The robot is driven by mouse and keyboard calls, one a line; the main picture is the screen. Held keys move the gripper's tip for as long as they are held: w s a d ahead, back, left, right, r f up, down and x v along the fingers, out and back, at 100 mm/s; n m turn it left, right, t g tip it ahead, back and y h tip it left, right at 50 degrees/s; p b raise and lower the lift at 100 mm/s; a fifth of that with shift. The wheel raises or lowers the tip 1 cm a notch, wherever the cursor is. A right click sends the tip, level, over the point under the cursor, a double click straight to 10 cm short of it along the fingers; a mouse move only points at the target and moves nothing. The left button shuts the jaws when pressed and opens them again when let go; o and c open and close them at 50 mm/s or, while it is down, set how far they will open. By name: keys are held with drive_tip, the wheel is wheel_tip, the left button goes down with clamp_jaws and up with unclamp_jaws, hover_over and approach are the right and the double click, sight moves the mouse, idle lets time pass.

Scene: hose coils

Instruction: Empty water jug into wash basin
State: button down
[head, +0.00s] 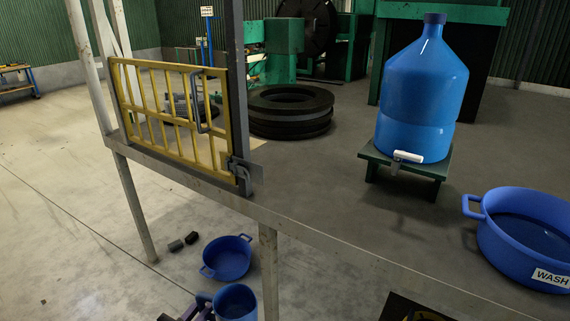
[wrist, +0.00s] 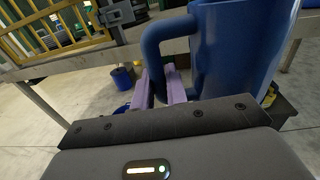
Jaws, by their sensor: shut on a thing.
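The blue water jug (head: 236,304) is at the bottom of the head view, upright or nearly so, below the platform edge. What is inside it cannot be told. My gripper (head: 203,309) is at its left side, partly cut off by the frame. In the wrist view the two purple fingers of my gripper (wrist: 163,88) are shut on the handle of the jug (wrist: 240,55). The wash basin (head: 488,232) is a wide blue tub with handles and a WASH label, on the platform at the right. Dark liquid shows inside it.
A large blue bottle (head: 424,95) with a white tap stands on a green stand (head: 408,174) on the platform. A yellow gate (head: 170,115) and the platform edge (head: 330,252) lie before me. Another blue tub (head: 227,258) and small dark pieces (head: 176,245) are on the floor.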

drive_tip(key=w+d+f+n+t+y, duration=0.1)
drive_tip(key=w+d+f+n+y, duration=0.2)
drive_tip(key=w+d, duration=0.55)
drive_tip(key=w+d+f+y, duration=0.1)
drive_tip(key=w+d+f, duration=0.1)
drive_tip(key=d+f, duration=0.3)
drive_tip(key=w+d+f+n+y, duration=0.1)
drive_tip(key=d+f, duration=0.4)
drive_tip(key=d, duration=0.6)
drive_tip(key=w+d+f+n+y, duration=0.1)
drive_tip(key=w+d+f+y, duration=0.1)
drive_tip(key=d+f, duration=0.3)
drive_tip(key=w+d, duration=0.1)
drive_tip(key=d, duration=0.3)
drive_tip(key=shift+f+t+y, duration=0.2)
drive_tip(key=shift+t+y, duration=0.2)
wheel_tip(320, 180, up, 9)
drive_tip(key=w+m+h, duration=0.2)
drive_tip(key=m+h, duration=0.1)
drive_tip(key=h, duration=0.2)
drive_tip(key=shift+g, duration=0.4)
drive_tip(key=shift+w+f, duration=0.1)
drive_tip(key=shift+f, duration=0.05)
